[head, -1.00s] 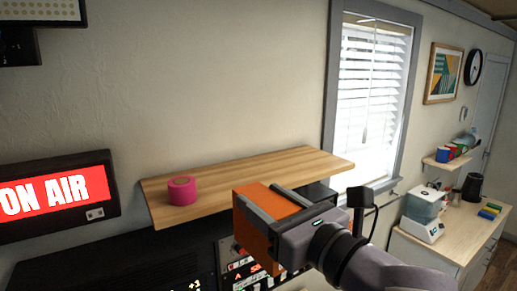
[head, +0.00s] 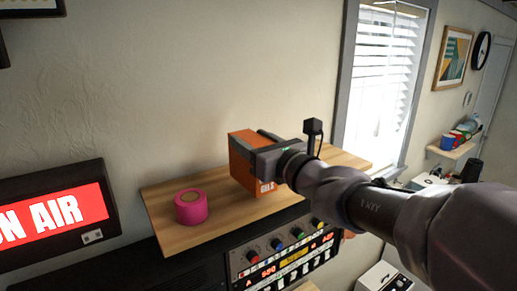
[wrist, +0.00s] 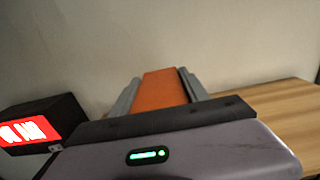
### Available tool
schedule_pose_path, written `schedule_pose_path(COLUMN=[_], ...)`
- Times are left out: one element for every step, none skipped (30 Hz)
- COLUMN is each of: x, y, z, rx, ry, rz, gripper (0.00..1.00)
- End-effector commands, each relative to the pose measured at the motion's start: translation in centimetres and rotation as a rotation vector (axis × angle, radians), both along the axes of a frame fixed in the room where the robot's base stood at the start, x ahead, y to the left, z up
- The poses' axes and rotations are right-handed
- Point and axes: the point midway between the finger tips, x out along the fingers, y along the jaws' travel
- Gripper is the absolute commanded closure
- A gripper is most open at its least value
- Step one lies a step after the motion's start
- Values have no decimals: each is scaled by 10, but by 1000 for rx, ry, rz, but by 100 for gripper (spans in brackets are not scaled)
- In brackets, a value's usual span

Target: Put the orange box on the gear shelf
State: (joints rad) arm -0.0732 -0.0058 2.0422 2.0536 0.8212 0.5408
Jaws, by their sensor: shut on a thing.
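The orange box (head: 243,160) is held in my gripper (head: 268,142), whose jaws are shut on it. In the head view the box is upright over the middle of the wooden gear shelf (head: 222,230), right of the pink roll. Its lower edge is at or just above the board; I cannot tell whether it touches. In the wrist view the orange box (wrist: 161,90) shows between the two grey fingers, with the shelf (wrist: 285,110) to the right.
A pink tape roll (head: 191,207) stands on the shelf's left part. A lit ON AIR sign (head: 55,213) is at the left. Rack gear with knobs (head: 280,262) is below the shelf's front edge. A window (head: 385,85) is at the right.

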Motion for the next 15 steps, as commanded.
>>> schedule_pose_path(x=[0, -1, -1, -1, -1, -1, -1, -1, -1, -1, -1, -1, -1, -1, -1], y=[0, 0, 0, 0, 0, 0, 0, 0, 0, 0, 0, 0, 0, 0, 0], z=[-14, -19, -23, -25, -26, -26, -26, -26, -26, -26, -26, -27, -28, -29, -31], rx=[1, 1, 1, 1, 1, 0, 0, 1, 0, 0, 0, 1, 1, 0, 0], ry=[7, 6, 3, 3, 3, 1, 1, 1, 1, 1, 1, 1, 1, 1, 1], rz=[-1, 0, -1, -1, -1, -1, -1, -1, -1, -1, -1, -1, -1, -1, -1], gripper=[97, 97, 97, 97, 97, 97, 97, 97, 97, 97, 97, 97, 97, 97, 97])
